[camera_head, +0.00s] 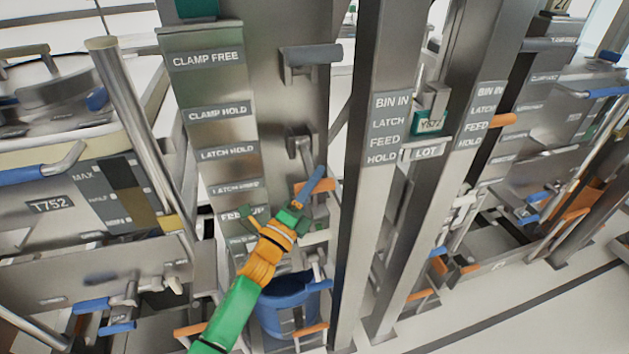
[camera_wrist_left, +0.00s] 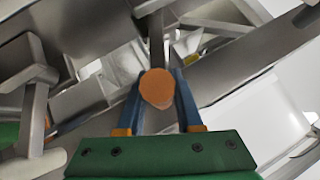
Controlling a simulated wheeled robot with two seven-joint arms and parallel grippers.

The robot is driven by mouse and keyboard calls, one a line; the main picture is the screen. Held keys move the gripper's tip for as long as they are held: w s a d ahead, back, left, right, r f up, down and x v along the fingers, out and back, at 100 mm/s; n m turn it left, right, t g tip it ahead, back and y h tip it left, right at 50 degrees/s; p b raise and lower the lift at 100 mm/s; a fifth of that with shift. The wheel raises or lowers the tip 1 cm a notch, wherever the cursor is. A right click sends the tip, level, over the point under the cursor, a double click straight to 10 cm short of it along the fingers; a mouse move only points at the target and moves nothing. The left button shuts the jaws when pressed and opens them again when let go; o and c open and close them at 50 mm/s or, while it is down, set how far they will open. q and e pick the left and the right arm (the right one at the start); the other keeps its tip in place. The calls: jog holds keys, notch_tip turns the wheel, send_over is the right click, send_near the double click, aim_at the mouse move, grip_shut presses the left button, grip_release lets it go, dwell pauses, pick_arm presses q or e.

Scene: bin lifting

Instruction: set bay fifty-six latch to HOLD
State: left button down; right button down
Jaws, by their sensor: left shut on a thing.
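A metal column in the head view carries label plates, among them LATCH HOLD (camera_head: 229,154) and LATCH FREE (camera_head: 235,186). A grey latch lever (camera_head: 304,150) on its right side hangs down and slightly right. It seems to end in an orange handle (camera_head: 322,184). My left gripper (camera_head: 313,181) is at that handle, its blue fingers partly hiding it. In the left wrist view my left gripper (camera_wrist_left: 160,88) is shut on the round orange handle (camera_wrist_left: 156,90), one finger on each side. My right gripper is not in view. I cannot read a bay number fifty-six.
A grey lever (camera_head: 310,58) sits above on the same column. A blue bin (camera_head: 285,305) stands below my left arm. A post (camera_head: 375,200) with BIN IN, LATCH, FEED and HOLD labels rises close on the right. The floor at lower right (camera_head: 500,315) is clear.

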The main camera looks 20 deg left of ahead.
pick_arm(q)
jog(key=shift+r, duration=0.4)
dwell(0.4)
jog(key=shift+s+d+r+p, duration=0.1)
jog(key=shift+s+r+p, duration=0.05)
jog(key=shift+r+p, duration=0.4)
jog(key=shift+s+d+r+p, duration=0.1)
jog(key=shift+r+p, duration=0.3)
jog(key=shift+r, duration=0.1)
notch_tip(320, 180, up, 3)
jog(key=shift+d+r+p, duration=0.15)
jog(key=shift+r+p, duration=0.05)
jog(key=shift+p, duration=0.7)
jog(key=shift+w+d+r+p, duration=0.15)
jog(key=shift+r+p, duration=0.35)
jog(key=shift+r, duration=0.6)
jog(key=shift+w+r, duration=0.1)
jog(key=shift+r, duration=0.25)
jog(key=c, duration=0.6)
grip_release()
jog(key=shift+o, duration=0.2)
jog(key=shift+w+a+f, duration=0.15)
jog(key=shift+a+f, duration=0.05)
jog(key=shift+a, duration=0.05)
